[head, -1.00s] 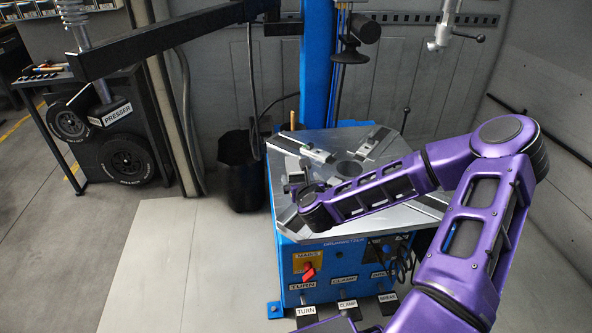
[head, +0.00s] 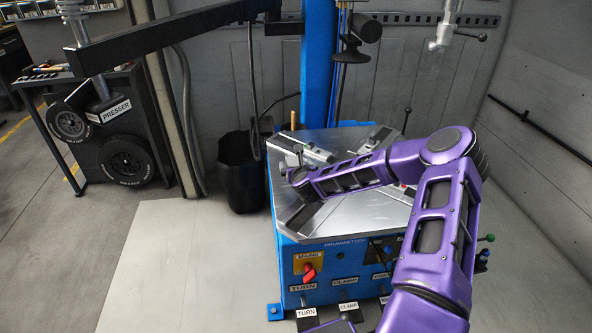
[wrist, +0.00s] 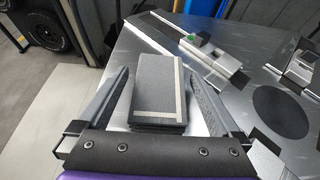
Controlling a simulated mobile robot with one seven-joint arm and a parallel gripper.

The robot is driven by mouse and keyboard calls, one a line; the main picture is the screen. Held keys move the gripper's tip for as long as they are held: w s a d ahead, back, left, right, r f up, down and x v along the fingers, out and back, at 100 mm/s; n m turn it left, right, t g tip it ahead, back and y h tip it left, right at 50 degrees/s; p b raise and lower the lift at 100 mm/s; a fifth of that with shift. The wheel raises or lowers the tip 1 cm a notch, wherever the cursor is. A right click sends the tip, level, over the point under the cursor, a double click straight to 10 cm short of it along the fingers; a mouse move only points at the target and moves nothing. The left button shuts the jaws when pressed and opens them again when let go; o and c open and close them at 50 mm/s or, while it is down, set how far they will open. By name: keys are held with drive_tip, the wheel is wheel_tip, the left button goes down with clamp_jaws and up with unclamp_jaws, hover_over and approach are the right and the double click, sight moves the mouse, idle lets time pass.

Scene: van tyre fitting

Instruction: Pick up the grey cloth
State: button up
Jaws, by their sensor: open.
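The grey cloth (wrist: 158,88), folded into a flat stack with a pale stripe near its edges, lies on the metal top of the tyre machine in the wrist view. My gripper (wrist: 160,70) is open, one finger on each side of the cloth, with gaps visible on both sides. How high the fingertips are above the metal is hard to tell. In the head view my arm's wrist end (head: 303,185) is over the machine's table (head: 330,222), and I cannot make out the cloth there.
Metal clamp jaws (wrist: 215,60) and a dark round hole (wrist: 279,112) lie right of the cloth. The machine's blue column (head: 318,75) rises behind the table. A black bin (head: 240,172) and a tyre rack (head: 122,140) stand to the left.

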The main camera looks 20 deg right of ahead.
drive_tip(key=shift+w+d+f, duration=0.1)
drive_tip(key=shift+w, duration=0.1)
drive_tip(key=c, duration=1.3)
